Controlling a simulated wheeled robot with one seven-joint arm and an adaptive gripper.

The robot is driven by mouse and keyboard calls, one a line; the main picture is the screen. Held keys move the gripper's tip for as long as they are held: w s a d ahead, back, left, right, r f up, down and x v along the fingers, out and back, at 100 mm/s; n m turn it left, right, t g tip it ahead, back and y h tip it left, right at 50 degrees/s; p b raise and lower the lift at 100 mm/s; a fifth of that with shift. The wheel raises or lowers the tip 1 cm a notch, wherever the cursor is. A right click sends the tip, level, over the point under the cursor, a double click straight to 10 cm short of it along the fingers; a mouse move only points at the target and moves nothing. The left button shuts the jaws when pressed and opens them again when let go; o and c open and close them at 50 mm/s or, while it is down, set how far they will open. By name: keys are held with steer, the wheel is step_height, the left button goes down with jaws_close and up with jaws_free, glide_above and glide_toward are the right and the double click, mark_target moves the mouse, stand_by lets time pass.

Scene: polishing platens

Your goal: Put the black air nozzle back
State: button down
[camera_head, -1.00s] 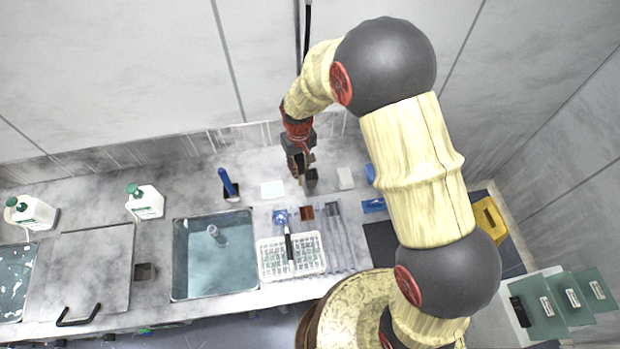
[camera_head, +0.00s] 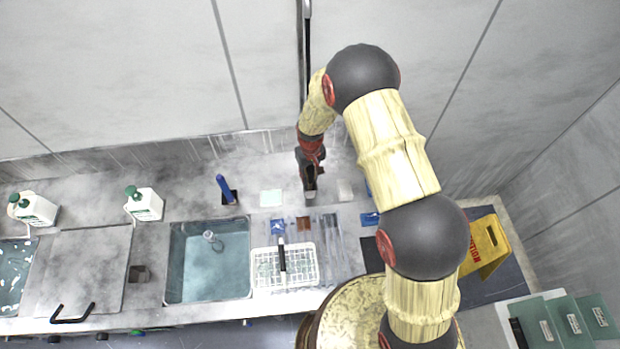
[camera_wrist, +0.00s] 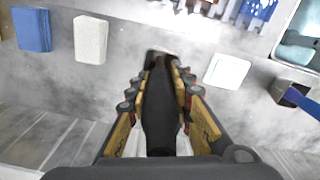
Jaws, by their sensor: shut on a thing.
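The black air nozzle (camera_wrist: 158,112) is between the fingers of my gripper (camera_wrist: 160,88) in the wrist view, pointing away toward the counter. My gripper is shut on it. In the head view, my gripper (camera_head: 310,182) is over the back part of the counter, between a white card and a pale block. A small dark holder (camera_wrist: 160,56) shows just beyond the nozzle's tip in the wrist view. The nozzle overlaps it there, so I cannot tell whether the tip is inside it or above it.
A blue tool stands in a dark holder (camera_head: 229,196) on the left. The white card (camera_head: 271,198) and pale block (camera_head: 345,190) flank my gripper. A white rack (camera_head: 284,266) and a sink (camera_head: 208,262) are nearer the front. A yellow sign (camera_head: 487,246) stands right.

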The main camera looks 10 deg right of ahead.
steer(key=shift+w+f, duration=0.1)
steer(key=shift+f, duration=0.85)
steer(key=shift+f, duration=0.2)
steer(key=c, duration=1.6)
jaws_free()
steer(key=shift+r, duration=0.15)
